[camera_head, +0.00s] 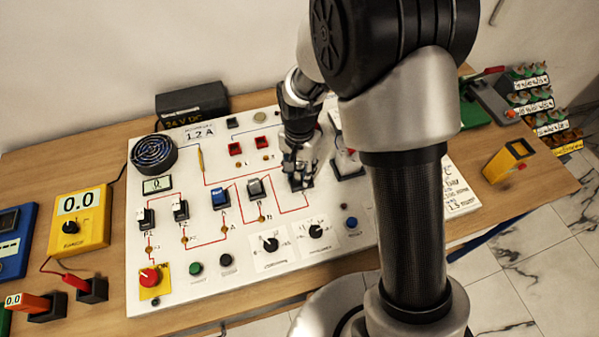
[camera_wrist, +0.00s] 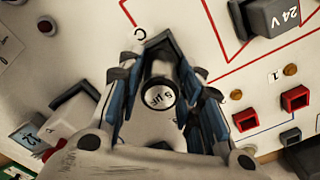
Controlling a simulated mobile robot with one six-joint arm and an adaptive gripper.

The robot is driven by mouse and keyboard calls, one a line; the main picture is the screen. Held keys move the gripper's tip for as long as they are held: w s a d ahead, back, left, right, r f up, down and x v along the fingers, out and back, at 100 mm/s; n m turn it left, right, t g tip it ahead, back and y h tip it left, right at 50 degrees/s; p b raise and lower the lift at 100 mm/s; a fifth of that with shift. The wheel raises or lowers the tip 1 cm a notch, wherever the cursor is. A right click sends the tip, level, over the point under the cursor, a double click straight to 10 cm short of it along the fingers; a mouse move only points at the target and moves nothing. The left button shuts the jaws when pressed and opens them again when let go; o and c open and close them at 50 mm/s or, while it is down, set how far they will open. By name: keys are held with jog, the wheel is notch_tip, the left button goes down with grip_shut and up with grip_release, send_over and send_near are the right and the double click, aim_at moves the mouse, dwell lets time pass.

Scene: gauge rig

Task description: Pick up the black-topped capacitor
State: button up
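The capacitor (camera_wrist: 160,92) shows end-on in the wrist view, a round pale face with a dark rim and printing that seems to read 5 µF. It sits in a black holder (camera_wrist: 158,40) on the white panel. My gripper (camera_wrist: 165,88) is open, with its blue-padded fingers on either side of the capacitor and visible gaps between. In the head view my gripper (camera_head: 299,170) is low over the panel's right half. It hides most of the capacitor there, so its top colour is hard to tell.
The white panel (camera_head: 215,270) carries switches, knobs, red sockets and a red stop button (camera_head: 150,277). A black fan (camera_head: 154,153) and a 24 V DC box (camera_head: 192,100) stand behind left. A yellow meter (camera_head: 80,222) is at left. My arm blocks the panel's right side.

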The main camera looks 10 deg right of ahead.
jog(key=c, duration=0.6)
jog(key=shift+r, duration=0.1)
